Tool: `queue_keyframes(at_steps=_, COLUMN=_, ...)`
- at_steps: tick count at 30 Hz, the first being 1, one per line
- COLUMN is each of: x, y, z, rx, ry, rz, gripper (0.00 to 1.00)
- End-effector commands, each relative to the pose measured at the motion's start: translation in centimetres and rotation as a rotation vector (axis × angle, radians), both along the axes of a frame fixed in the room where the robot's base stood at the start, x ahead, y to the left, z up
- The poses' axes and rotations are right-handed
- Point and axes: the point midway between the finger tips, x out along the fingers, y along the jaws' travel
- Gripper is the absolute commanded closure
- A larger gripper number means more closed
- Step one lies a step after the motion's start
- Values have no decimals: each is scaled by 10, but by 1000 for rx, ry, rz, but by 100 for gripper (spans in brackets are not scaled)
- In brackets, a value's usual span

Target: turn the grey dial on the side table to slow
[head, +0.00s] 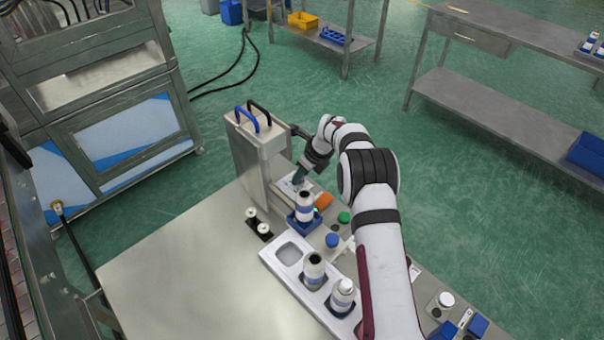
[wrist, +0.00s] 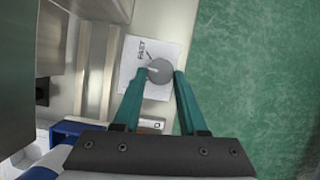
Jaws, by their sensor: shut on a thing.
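The grey dial (wrist: 162,75) is round and sits on a white card in the wrist view. A white pointer mark (wrist: 151,69) on it points left, toward the side with the printed word FAST (wrist: 142,49). No slow label can be read. My gripper (wrist: 160,73) has its teal fingers on either side of the dial, shut on it. In the head view my gripper (head: 299,177) is low beside the press, over the white card (head: 287,188); the dial cannot be made out there.
The grey press (head: 258,160) with blue and black handles stands just left of my gripper. The table's left part is clear.

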Motion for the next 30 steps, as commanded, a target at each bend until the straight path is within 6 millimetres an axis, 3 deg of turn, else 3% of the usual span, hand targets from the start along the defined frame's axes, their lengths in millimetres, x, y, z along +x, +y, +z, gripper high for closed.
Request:
queue_keyframes(at_steps=11, x=0, y=0, z=0, rx=1, ry=1, rz=38, gripper=100)
queue_keyframes(at_steps=30, x=5, y=-3, z=-1, rx=0, ry=2, rz=433, gripper=100)
